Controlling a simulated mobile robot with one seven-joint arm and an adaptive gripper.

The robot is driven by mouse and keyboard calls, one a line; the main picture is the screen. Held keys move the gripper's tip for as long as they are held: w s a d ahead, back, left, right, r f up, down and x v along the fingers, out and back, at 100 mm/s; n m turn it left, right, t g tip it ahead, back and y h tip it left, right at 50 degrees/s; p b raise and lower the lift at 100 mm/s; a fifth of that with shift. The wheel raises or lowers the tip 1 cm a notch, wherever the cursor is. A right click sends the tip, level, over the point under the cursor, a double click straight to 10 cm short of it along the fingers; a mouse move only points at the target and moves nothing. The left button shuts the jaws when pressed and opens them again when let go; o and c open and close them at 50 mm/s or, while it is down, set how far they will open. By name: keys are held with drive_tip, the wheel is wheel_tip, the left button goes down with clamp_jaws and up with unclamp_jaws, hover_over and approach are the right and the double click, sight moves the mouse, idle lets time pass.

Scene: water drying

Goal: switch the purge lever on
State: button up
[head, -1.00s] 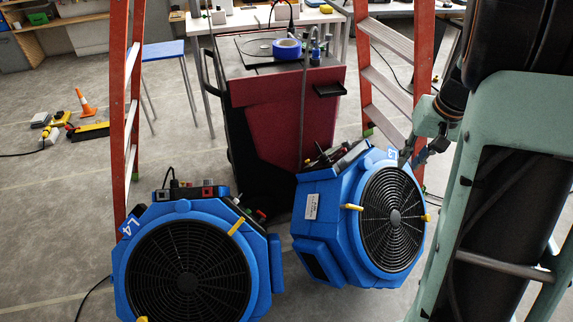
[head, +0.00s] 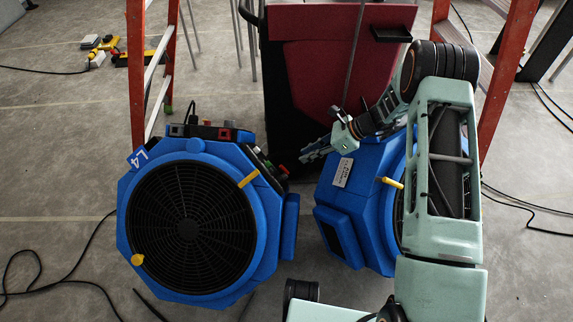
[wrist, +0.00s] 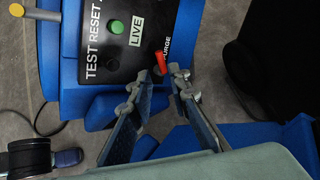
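The purge lever (wrist: 161,63) is a small red stick beside the word PURGE on a black control panel (wrist: 108,50) in the wrist view. The panel also carries a green LIVE button (wrist: 117,27). It belongs to the left blue blower (head: 188,220) marked L4, on whose right side it shows in the head view. My gripper (wrist: 167,71) is open, its fingers apart and pointing at the panel. The left fingertip appears close to or overlapping the lever; I cannot tell whether they touch. In the head view my gripper (head: 304,157) hangs just right of the panel.
A second blue blower (head: 350,190) stands right, partly hidden by my arm. Behind are a red and black cabinet (head: 335,65) and orange ladder legs (head: 136,75). Cables (head: 60,285) lie on the grey floor. The gap between blowers is narrow.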

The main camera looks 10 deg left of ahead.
drive_tip(key=b+x, duration=0.3)
drive_tip(key=x, duration=0.8)
drive_tip(key=shift+s+r, duration=0.1)
clamp_jaws()
